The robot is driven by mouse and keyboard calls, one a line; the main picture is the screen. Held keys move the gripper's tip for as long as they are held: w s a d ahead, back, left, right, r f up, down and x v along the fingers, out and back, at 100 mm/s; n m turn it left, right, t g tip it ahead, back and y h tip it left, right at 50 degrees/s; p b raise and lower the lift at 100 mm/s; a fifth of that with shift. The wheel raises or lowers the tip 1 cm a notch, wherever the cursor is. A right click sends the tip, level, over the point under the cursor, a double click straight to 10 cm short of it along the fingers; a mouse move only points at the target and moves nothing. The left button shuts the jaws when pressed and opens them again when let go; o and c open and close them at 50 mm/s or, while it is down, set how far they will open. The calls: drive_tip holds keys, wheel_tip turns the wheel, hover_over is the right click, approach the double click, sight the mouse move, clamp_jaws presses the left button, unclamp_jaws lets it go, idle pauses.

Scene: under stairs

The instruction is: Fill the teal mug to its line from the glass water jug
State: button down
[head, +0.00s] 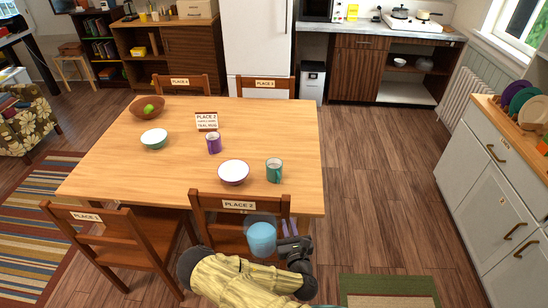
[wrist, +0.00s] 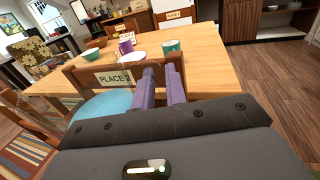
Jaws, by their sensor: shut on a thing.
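The teal mug (head: 274,170) stands upright on the wooden table (head: 185,185) near its right front corner; it also shows in the wrist view (wrist: 172,46). The glass jug (head: 262,238) holds pale blue water and is off the table, in front of the chair marked PLACE 2. My gripper (head: 289,228) is shut on the jug, its purple fingers at the jug's right side; the handle is hard to make out. In the wrist view the jug's blue water (wrist: 98,106) shows left of my fingers (wrist: 165,72). I cannot see the mug's line or its contents.
A white bowl (head: 233,174) stands just left of the teal mug, a purple mug (head: 213,143) behind it. A card (head: 207,121) reads PLACE 2 and teal mug. The PLACE 2 chair (head: 238,206) stands between jug and table.

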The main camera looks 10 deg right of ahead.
drive_tip(key=r+p, duration=0.1)
drive_tip(key=p, duration=0.1)
drive_tip(key=s+r+p, duration=0.1)
drive_tip(key=r+p, duration=0.1)
drive_tip(key=s+r+p, duration=0.1)
drive_tip(key=r+p, duration=0.1)
drive_tip(key=shift+r, duration=0.15)
drive_tip(key=shift+d, duration=0.1)
idle(0.3)
